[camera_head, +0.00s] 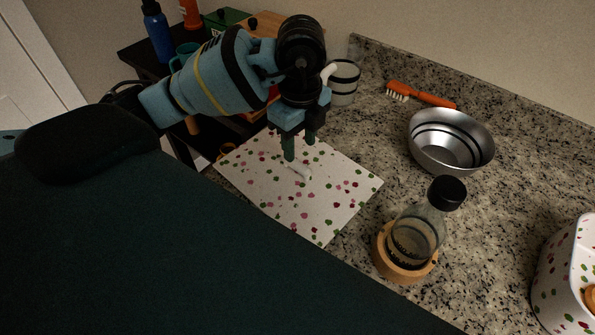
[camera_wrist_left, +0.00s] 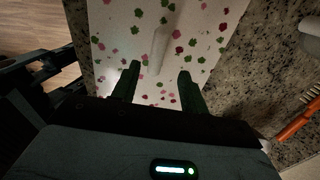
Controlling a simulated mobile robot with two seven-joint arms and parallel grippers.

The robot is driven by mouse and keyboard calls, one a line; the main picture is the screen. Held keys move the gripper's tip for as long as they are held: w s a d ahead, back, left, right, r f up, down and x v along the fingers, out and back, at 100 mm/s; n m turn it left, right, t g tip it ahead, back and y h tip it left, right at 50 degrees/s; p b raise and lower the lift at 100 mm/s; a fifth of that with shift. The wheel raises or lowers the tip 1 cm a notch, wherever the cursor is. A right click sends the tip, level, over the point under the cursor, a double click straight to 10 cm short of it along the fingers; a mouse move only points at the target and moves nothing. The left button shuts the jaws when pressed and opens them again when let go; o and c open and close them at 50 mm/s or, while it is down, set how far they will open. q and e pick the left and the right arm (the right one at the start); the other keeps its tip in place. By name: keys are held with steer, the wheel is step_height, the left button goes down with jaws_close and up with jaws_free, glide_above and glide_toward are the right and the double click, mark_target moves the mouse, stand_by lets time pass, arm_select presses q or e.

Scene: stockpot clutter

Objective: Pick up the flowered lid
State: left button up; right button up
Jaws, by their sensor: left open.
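The flowered lid (camera_head: 325,210) is a flat white panel with red, pink and green blotches. It lies on the speckled counter at its left part. A small white handle (camera_head: 301,173) stands at its middle. My left gripper (camera_head: 299,149) is open and empty above the lid, pointing down close to the handle. In the left wrist view the lid (camera_wrist_left: 205,35) fills the upper middle, and its handle (camera_wrist_left: 161,42) shows ahead of and between the two open fingers (camera_wrist_left: 159,72). My right gripper is not in view.
A glass bottle with a black cap (camera_head: 447,193) stands in a wooden ring (camera_head: 402,274) right of the lid. Beyond are a metal bowl (camera_head: 425,130), an orange brush (camera_head: 436,99) and a striped cup (camera_head: 343,91). A flowered container (camera_head: 553,290) stands at far right.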

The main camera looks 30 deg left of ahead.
mark_target(296, 161)
arm_select(q)
steer(key=shift+s+a+f, duration=0.15)
steer(key=shift+f, duration=1.05)
steer(key=shift+s+a+f, duration=0.1)
steer(key=shift+a+f, duration=0.05)
steer(key=shift+f, duration=1.5)
steer(key=shift+c, duration=0.4)
jaws_close()
